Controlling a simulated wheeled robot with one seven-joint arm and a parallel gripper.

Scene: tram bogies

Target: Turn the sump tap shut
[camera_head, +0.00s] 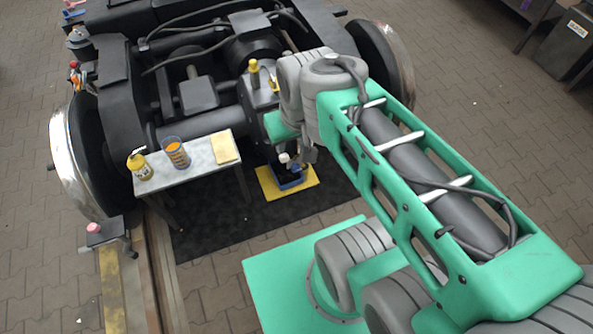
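The dark gearbox housing (262,98) sits on the axle of the bogie, with a yellow cap (253,66) on top. My arm comes in from the right, and my gripper (296,163) is low in front of the housing, above a blue tray (291,181). The tray rests on a yellow mat (269,192) on the floor. I cannot make out the sump tap; the wrist and gripper cover that area. The fingers are too small and partly hidden to tell whether they are open, shut or touching anything.
A small grey table (190,177) stands left of my gripper, holding a yellow bottle (140,166), an orange-and-blue tin (175,152) and a yellow pad (224,148). Bogie wheels stand at left (67,160) and right (398,62). Dark matting covers the floor beneath.

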